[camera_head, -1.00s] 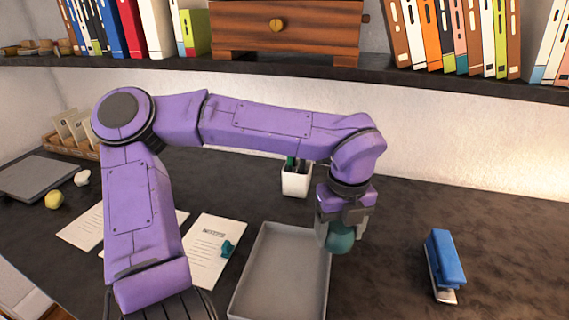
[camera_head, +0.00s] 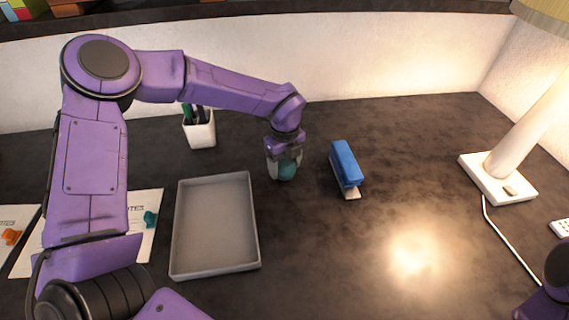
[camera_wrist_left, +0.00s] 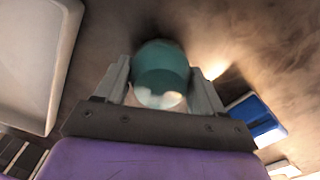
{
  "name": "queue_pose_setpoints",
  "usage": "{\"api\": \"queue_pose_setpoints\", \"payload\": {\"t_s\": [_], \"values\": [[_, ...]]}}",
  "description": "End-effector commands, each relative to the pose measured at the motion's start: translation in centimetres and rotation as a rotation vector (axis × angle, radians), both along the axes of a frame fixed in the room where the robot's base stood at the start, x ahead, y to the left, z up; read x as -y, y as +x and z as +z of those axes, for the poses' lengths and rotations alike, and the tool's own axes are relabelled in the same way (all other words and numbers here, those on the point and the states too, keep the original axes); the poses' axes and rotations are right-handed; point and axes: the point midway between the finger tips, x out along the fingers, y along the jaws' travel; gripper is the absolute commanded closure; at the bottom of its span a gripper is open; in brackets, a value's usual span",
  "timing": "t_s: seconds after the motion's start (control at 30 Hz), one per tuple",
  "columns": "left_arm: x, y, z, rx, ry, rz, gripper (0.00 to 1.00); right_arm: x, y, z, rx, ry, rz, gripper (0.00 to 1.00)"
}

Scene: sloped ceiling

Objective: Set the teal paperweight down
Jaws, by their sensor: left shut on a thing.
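The teal paperweight (camera_head: 287,170) is a rounded piece held between the fingers of my left gripper (camera_head: 284,164). My left gripper is shut on it, between the grey tray and the blue stapler. In the left wrist view the paperweight (camera_wrist_left: 161,68) sits between both fingers, with a pale patch on its near side. The fingers hide part of its sides. I cannot tell whether its underside touches the dark desk (camera_head: 330,260). My right gripper is not in view.
A shallow grey tray (camera_head: 215,228) lies left of the gripper, and a blue stapler (camera_head: 346,165) lies to its right. A white pen cup (camera_head: 200,130) stands behind. A lamp (camera_head: 498,180) stands at the right. The desk front of the stapler is clear.

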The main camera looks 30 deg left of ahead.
Motion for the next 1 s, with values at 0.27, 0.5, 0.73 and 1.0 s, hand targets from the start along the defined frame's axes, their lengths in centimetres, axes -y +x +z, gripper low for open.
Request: {"api": "queue_pose_setpoints", "payload": {"t_s": [0.27, 0.5, 0.73, 1.0], "values": [[0.0, 0.1, -1.1, 0.003, 0.0, 0.0, 0.78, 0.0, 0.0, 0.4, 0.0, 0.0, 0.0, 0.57], [0.0, 0.0, -1.5, 0.002, 0.0, 0.0, 0.15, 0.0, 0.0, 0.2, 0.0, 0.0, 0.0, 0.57], [0.0, 0.0, -1.4, 0.002, 0.0, 0.0, 0.06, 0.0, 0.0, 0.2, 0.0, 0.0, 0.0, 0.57], [0.0, 0.1, 1.1, 0.008, -0.002, 0.002, 0.06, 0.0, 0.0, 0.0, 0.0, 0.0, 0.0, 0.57]]}}
